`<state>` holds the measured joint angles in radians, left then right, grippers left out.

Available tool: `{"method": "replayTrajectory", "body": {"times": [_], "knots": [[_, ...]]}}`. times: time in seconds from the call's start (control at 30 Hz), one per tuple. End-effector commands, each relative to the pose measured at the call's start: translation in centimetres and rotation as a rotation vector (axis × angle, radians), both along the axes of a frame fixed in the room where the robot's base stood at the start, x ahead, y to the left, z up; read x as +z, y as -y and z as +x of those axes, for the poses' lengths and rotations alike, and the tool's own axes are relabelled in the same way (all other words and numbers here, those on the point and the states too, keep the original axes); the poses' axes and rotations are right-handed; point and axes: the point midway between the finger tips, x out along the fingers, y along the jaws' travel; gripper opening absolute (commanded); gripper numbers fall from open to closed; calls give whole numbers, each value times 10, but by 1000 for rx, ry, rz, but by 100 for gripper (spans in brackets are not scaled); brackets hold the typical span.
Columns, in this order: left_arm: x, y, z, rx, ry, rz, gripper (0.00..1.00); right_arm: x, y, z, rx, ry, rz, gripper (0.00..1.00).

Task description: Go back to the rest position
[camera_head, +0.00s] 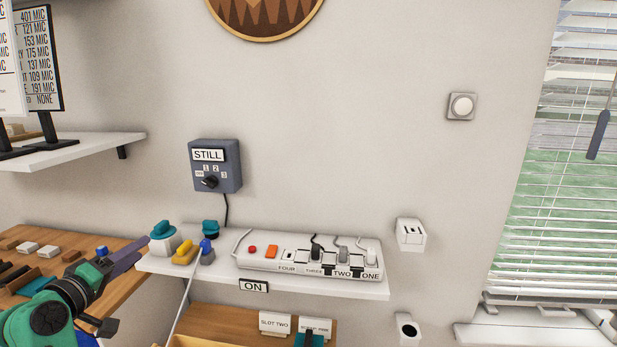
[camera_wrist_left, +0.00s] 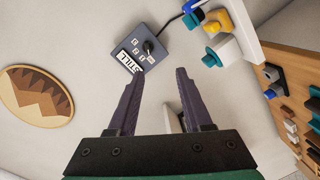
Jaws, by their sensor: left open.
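My left gripper (camera_head: 128,258) is at the lower left, in front of the wooden bench and just left of the white shelf. Its two purple fingers stand apart with nothing between them in the left wrist view (camera_wrist_left: 156,76). The teal and dark left arm comes in from the lower left corner. The wrist view looks past the fingers at the wall and a grey dial box (camera_wrist_left: 150,45) marked STILL, which also hangs on the wall in the head view (camera_head: 230,165). My right gripper is not seen in either view.
A white shelf (camera_head: 330,286) bears a power strip (camera_head: 300,262) with several plugs, and teal and yellow items at its left end. The wooden bench (camera_head: 125,318) holds small blocks. An upper shelf (camera_head: 90,147) carries a sign stand. Blinds (camera_head: 570,180) are at the right.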

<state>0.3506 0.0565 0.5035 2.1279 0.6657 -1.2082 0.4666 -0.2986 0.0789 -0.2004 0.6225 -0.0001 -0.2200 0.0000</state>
Motion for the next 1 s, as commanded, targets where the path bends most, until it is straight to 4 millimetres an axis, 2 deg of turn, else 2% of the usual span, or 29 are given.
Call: {"method": "replayTrajectory", "body": {"times": [0.27,0.47,0.6,0.7,0.8,1.0], "knots": [[-72,30,-20,-59,-207,219,50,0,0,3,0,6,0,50],[-146,61,-58,-159,-418,446,50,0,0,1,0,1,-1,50],[-198,83,-101,-267,-577,618,50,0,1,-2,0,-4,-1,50],[-229,98,-136,-356,-681,729,50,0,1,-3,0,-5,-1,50],[-254,111,-173,-448,-772,824,50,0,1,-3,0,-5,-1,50],[-285,133,-245,-636,-919,972,50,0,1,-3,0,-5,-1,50]]}}
